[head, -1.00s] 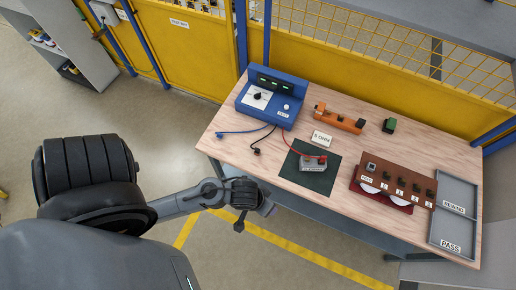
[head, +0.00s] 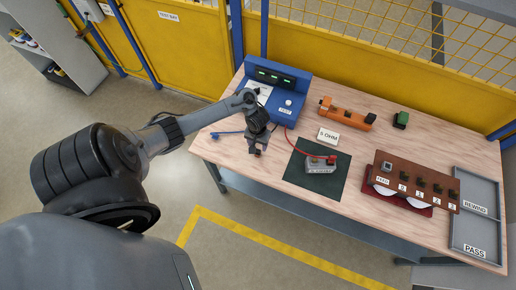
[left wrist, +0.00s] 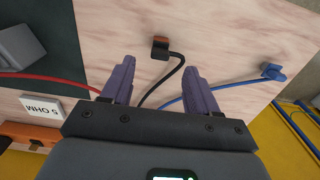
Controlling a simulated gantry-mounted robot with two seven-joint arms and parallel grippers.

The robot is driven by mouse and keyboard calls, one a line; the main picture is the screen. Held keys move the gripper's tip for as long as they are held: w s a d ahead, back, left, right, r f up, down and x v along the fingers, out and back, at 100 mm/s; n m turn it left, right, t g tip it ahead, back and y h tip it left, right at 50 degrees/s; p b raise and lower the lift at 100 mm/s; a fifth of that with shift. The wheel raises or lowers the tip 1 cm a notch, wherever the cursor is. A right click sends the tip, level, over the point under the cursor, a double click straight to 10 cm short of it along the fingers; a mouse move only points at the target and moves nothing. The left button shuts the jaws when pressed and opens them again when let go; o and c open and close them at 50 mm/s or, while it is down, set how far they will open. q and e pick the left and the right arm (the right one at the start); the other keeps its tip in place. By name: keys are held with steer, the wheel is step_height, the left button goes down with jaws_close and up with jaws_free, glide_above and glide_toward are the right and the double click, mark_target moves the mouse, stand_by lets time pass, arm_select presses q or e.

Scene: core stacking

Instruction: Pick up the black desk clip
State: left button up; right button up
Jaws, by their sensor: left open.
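The black desk clip (left wrist: 160,47) lies on the wooden table, ahead of my left fingertips in the left wrist view. It has a dark body with an orange-brown edge, and its black cable runs back between the fingers. My left gripper (left wrist: 159,66) is open, its two purple-grey fingers apart on either side of the cable, with nothing held. In the head view my left gripper (head: 258,146) hangs over the table's near left part, in front of the blue meter box, and largely hides the clip. My right gripper is in neither view.
A blue clip (left wrist: 272,71) on a blue cable lies to one side. A red lead runs to a grey block (head: 320,164) on a dark mat (head: 300,183). The blue meter box (head: 277,88) stands behind. A "5 OHM" card (head: 328,137) lies nearby.

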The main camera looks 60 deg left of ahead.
mark_target(258, 150)
arm_select(q)
step_height(258, 150, down, 4)
steer(key=shift+r+b, duration=0.1)
steer(key=shift+b, duration=0.4)
steer(key=shift+w+a+f+b, duration=0.1)
steer(key=shift+f+b, duration=0.4)
steer(key=shift+f, duration=0.85)
steer(key=shift+w+a+f+b, duration=0.1)
steer(key=shift+f+b, duration=0.35)
steer(key=shift+f, duration=0.85)
jaws_close()
steer(key=shift+r, duration=0.1)
